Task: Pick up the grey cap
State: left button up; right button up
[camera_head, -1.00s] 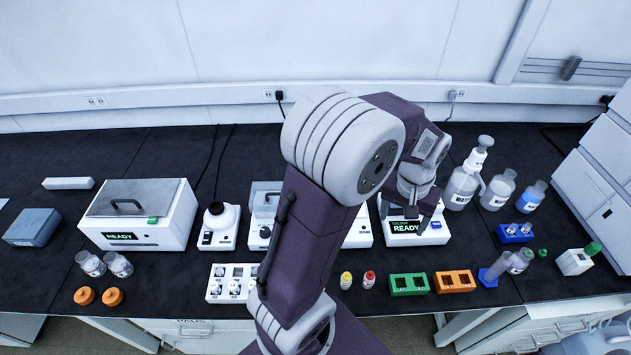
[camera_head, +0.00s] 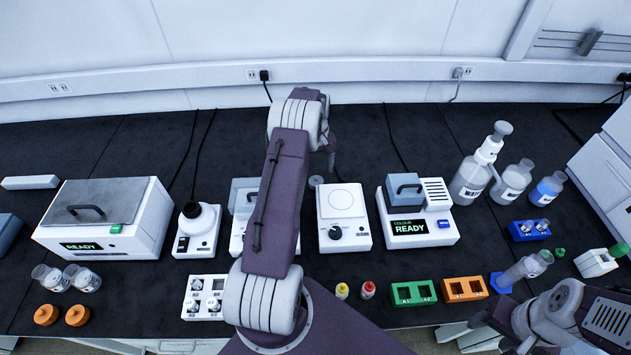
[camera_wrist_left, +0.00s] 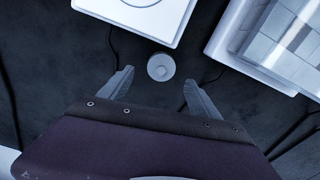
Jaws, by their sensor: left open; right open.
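The grey cap (camera_head: 315,181) is a small round piece on the dark bench, behind the hotplate-like device and partly beside my left arm. In the left wrist view the cap (camera_wrist_left: 160,67) lies between and just beyond the fingertips of my left gripper (camera_wrist_left: 158,80). That gripper is open and empty, and its fingers do not touch the cap. In the head view my left gripper (camera_head: 331,150) is seen small at the end of the arm, near the back of the bench. My right gripper (camera_head: 492,322) is at the lower right, open, in front of the bench edge.
The white hotplate-like device (camera_head: 342,215) stands just in front of the cap. The white device with a lid (camera_head: 245,205) is to its left, partly behind my arm. The READY colour box (camera_head: 418,212) stands to the right. Dark bench behind the cap is clear apart from cables.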

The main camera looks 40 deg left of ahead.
aim_at(316, 178)
pick_arm(q)
jog(key=f, duration=0.4)
jog(key=shift+s+d+f, duration=0.1)
jog(key=shift+s+d, duration=0.15)
jog(key=shift+s, duration=0.15)
jog(key=shift+w+f, duration=0.1)
jog(key=shift+f, duration=0.25)
